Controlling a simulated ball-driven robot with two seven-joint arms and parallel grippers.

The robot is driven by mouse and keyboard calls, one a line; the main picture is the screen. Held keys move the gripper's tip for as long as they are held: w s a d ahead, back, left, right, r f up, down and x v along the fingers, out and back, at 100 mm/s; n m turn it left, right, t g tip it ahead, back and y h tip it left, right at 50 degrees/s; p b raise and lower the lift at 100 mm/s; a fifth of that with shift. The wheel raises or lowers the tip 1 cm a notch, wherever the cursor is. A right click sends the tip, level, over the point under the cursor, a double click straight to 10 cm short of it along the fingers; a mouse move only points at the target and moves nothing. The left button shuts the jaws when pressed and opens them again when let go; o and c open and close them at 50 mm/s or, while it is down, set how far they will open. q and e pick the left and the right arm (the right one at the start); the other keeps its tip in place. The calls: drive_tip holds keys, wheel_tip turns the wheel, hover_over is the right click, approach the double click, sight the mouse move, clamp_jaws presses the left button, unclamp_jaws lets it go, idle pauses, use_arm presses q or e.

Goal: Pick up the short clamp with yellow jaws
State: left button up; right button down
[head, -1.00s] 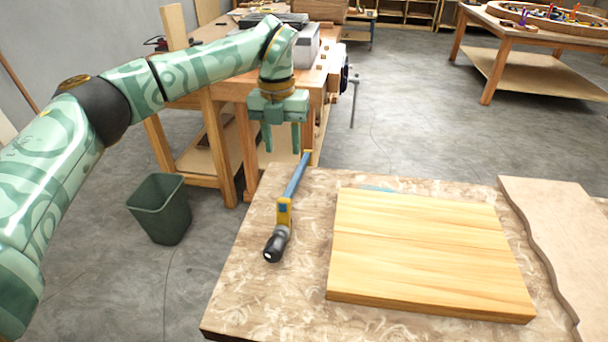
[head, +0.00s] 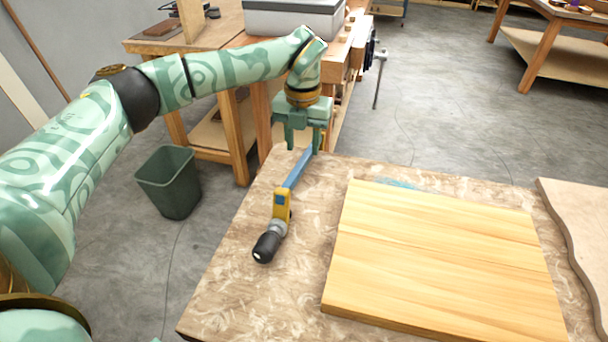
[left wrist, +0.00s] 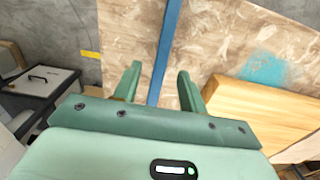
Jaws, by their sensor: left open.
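The clamp (head: 298,170) lies near the left edge of the board-topped table. It has a blue bar, a yellow jaw (head: 282,204) and a black handle (head: 267,246) towards me. My left gripper (head: 303,146) is open over the bar's far end, which it partly hides. In the left wrist view the blue bar (left wrist: 164,60) runs between the two spread fingers (left wrist: 158,84), apart from both. I cannot tell from this how far the fingertips are above the tabletop. The clamp's far jaw is not clear in the head view. My right gripper is out of view.
A pale wooden panel (head: 440,260) lies right of the clamp, with a wavy-edged board (head: 580,220) beyond it. A green bin (head: 168,182) stands on the floor at left. A workbench (head: 215,45) with a grey case (head: 294,18) stands behind.

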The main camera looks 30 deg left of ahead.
sight(303, 158)
use_arm(q)
wheel_tip(303, 158, down, 6)
drive_tip(key=b, duration=0.2)
drive_tip(key=shift+w+r+b, duration=0.15)
drive_tip(key=shift+r+b, duration=0.05)
drive_tip(key=shift+b, duration=0.2)
drive_tip(key=shift+d+r, duration=0.1)
drive_tip(key=shift+r, duration=0.1)
drive_tip(key=shift+c, duration=0.6)
clamp_jaws()
